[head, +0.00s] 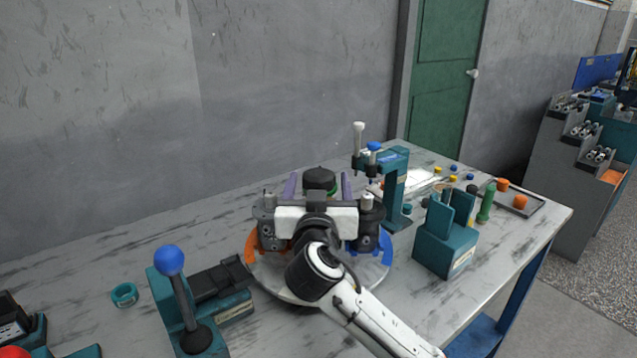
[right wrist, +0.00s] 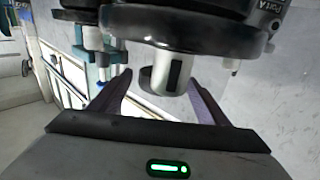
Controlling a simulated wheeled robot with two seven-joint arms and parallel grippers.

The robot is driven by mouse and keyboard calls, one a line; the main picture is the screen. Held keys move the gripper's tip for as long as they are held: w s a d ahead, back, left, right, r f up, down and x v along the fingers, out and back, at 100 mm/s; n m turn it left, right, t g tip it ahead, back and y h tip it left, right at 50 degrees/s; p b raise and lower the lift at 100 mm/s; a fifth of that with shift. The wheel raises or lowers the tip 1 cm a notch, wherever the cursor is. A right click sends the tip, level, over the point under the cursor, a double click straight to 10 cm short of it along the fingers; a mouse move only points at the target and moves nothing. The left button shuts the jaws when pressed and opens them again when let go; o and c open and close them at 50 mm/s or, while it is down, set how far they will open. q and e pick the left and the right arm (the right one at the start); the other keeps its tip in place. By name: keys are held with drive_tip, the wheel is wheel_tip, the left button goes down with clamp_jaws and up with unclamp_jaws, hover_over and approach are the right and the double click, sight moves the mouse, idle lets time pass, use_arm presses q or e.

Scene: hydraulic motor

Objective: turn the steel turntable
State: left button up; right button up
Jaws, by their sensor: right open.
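The steel turntable (head: 268,283) is a round grey plate on the bench, with an orange section on its left rim and a blue one on its right. Dark grey motor housings stand on it at left (head: 268,228) and right (head: 369,228). My right gripper (head: 319,177) is over the turntable, its purple fingers spread and pointing to the back. A black round part (head: 319,181) shows between the fingers. In the right wrist view, a silver shaft with a dark slot (right wrist: 175,75) is between the open fingers (right wrist: 158,90). My arm hides the turntable's middle. My left gripper is out of view.
A teal press (head: 396,185) stands right behind the turntable, and a teal fixture (head: 445,240) is at its right. A blue-knobbed lever (head: 170,262) stands at front left. A tray (head: 520,200) lies at far right. Bench space at back left is clear.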

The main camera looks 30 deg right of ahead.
drive_tip(key=c, duration=1.5)
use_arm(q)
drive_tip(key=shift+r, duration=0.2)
use_arm(e)
drive_tip(key=shift+c, duration=0.2)
